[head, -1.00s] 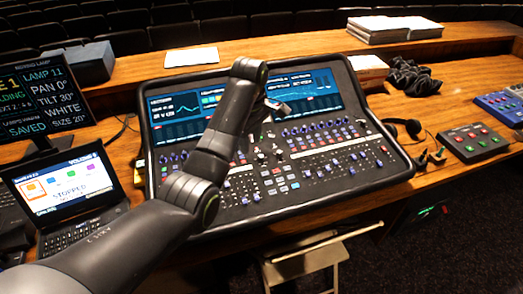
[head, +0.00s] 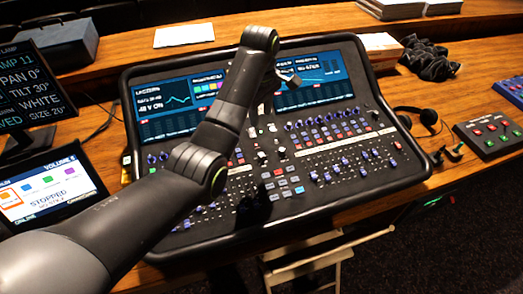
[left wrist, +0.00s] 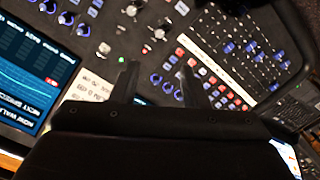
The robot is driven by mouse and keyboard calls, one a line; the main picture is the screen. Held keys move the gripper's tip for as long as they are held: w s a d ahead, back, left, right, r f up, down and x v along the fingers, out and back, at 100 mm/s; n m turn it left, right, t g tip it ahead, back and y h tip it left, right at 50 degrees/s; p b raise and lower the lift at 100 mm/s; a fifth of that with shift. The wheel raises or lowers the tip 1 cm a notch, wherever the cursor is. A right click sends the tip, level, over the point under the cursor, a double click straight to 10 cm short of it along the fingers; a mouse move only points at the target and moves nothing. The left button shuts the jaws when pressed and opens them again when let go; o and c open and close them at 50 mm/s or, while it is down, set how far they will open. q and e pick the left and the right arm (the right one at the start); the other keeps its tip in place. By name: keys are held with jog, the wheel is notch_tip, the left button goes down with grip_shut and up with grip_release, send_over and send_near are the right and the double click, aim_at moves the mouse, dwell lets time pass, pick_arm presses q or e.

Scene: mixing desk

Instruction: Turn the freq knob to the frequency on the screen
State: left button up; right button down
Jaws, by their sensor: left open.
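The mixing desk (head: 330,215) has two lit screens, a left screen (head: 165,100) and a right screen (head: 320,72) with a curve; their small text is too blurred to read surely. Below the screens are small blue knobs and a few larger pale knobs (head: 282,153). In the left wrist view the pale knobs (left wrist: 103,48) lie beyond my left gripper (left wrist: 157,82). Which knob is freq I cannot tell. My left gripper is open, its two dark fingers apart above the panel with nothing seen between them. In the head view my forearm mostly hides it.
Headphones (head: 425,118) and a button box (head: 488,137) lie at the right. A folding chair (head: 305,260) stands in front. Papers (head: 183,34) lie on the back ledge.

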aim_at(261, 155)
pick_arm(q)
notch_tip(261, 155, down, 15)
jog(key=shift+w+f, duration=0.1)
jog(key=shift+f, duration=0.65)
pick_arm(e)
jog(key=shift+s+f, duration=0.1)
jog(key=shift+f, duration=0.5)
pick_arm(q)
grip_shut()
pick_arm(e)
jog(key=shift+s, duration=0.1)
